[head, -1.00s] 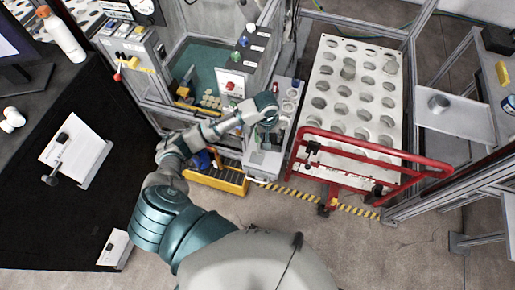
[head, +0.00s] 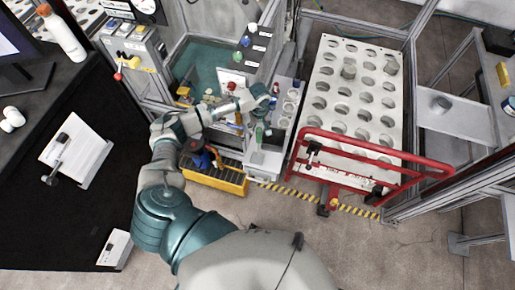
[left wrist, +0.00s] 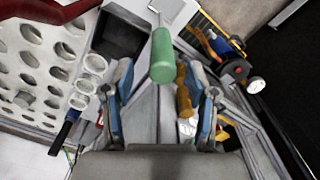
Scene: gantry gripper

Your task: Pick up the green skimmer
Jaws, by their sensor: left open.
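The green skimmer (head: 259,133) shows as a small upright green piece on the narrow grey counter, just below my left gripper (head: 263,108) in the head view. In the left wrist view its green handle (left wrist: 162,55) lies ahead of and between the two blue-padded fingers of the gripper (left wrist: 160,82). The fingers are apart, with clear space on both sides of the handle, and nothing is held. A pale rod end shows beyond the handle; the rest of the skimmer is hard to make out. My right gripper is not in view.
A white plate with many round holes (head: 330,112) and a red rail (head: 420,170) stand right of the counter. A yellow toolbox (head: 220,178) sits on the floor to the left. White cups (left wrist: 92,65) line the counter. A glass-sided tank (head: 205,62) stands behind.

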